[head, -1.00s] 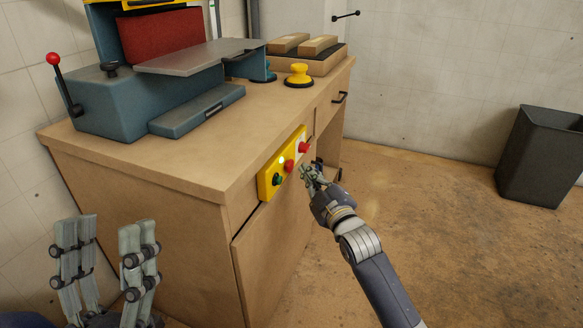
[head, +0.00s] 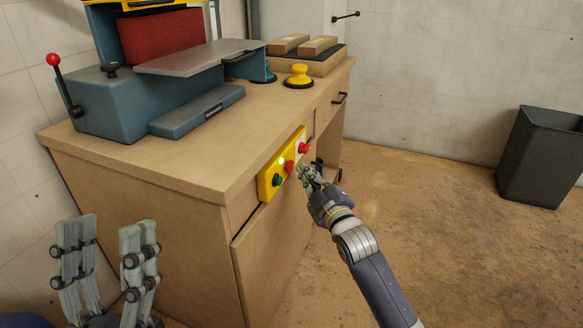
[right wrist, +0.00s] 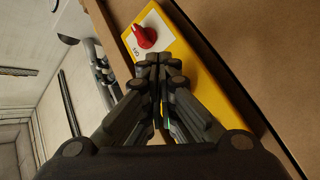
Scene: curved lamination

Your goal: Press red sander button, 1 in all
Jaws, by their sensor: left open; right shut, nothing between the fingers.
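A yellow control panel (head: 269,178) is on the front of the wooden cabinet. It carries a green button (head: 278,180), a red button (head: 289,166) and a red knob (head: 303,148) on a white plate. My right gripper (head: 303,172) is shut and empty, with its fingertips close to the red button; I cannot tell whether they touch. In the right wrist view the shut fingers (right wrist: 159,62) cover the middle of the panel and hide the red button, while the red knob (right wrist: 145,37) shows beyond them. My left gripper (head: 105,228) is open and empty at the lower left.
The blue sander (head: 115,105) with a red belt stands on the cabinet top (head: 190,160). A dark bin (head: 540,160) stands at the right; the floor between is clear.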

